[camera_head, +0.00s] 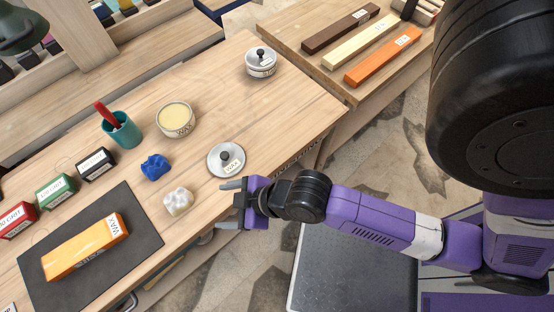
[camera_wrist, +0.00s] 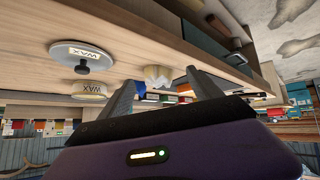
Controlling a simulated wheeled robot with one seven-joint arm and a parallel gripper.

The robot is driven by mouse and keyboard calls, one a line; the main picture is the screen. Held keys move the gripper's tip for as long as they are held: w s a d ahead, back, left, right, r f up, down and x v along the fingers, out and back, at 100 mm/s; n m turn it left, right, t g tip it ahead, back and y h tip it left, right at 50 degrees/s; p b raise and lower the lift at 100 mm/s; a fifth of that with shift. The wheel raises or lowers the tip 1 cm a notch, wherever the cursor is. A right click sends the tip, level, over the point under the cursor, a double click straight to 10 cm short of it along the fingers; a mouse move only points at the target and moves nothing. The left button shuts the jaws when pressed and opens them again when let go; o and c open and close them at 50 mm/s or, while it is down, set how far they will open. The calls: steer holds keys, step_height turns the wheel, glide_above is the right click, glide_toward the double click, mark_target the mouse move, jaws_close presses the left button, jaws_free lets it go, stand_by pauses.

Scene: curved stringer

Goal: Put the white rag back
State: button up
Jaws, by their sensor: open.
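The white rag (camera_head: 178,201) lies crumpled on the wooden workbench (camera_head: 195,100), near its front edge. My gripper (camera_head: 230,204) is open and empty, to the right of the rag and apart from it, at the bench's front edge. In the wrist view the rag (camera_wrist: 158,76) shows beyond and between the two open fingers (camera_wrist: 160,82). A crumpled blue rag (camera_head: 155,167) lies just behind the white one; in the wrist view it is partly hidden by a finger.
A wax lid (camera_head: 226,160) lies close to my gripper, with an open wax tin (camera_head: 175,120) behind it. A teal cup (camera_head: 121,130), grit blocks (camera_head: 96,164) and a dark mat (camera_head: 140,215) with an orange block (camera_head: 86,246) stand left. A lidded tin (camera_head: 261,66) is farther back.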

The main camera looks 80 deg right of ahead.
steer(key=s+r+m+t+b, duration=0.2)
steer(key=s+r+t, duration=0.3)
steer(key=s+r, duration=0.7)
steer(key=shift+s+r+m+h, duration=0.3)
steer(key=shift+s+r, duration=0.05)
steer(key=shift+r, duration=0.25)
